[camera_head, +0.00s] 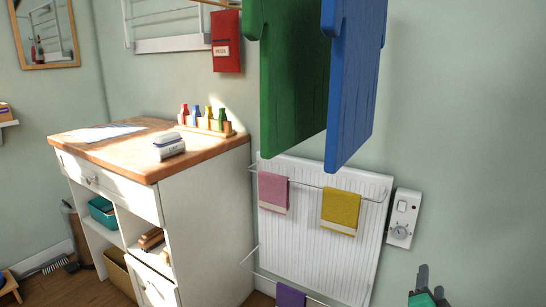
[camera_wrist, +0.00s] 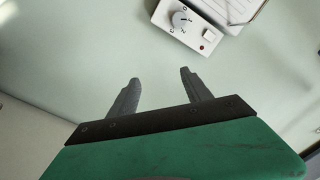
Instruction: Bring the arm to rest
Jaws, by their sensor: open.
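My gripper (camera_head: 425,287) shows at the bottom right edge in the head view, below and to the right of the wall control box. In the wrist view, my gripper (camera_wrist: 158,92) has its two grey fingers spread apart with nothing between them. The white control box (camera_head: 403,218) with a dial and a switch is on the wall beside the radiator. It also shows in the wrist view (camera_wrist: 187,24), beyond the fingers. Most of my arm is outside the head view.
A white radiator (camera_head: 318,255) carries pink (camera_head: 273,192), yellow (camera_head: 341,210) and purple (camera_head: 291,296) cloths. Green (camera_head: 292,80) and blue (camera_head: 352,85) hanging pieces fill the upper middle. A wooden-topped cabinet (camera_head: 212,200) stands left, holding small bottles (camera_head: 209,117). Wall right of the control box is bare.

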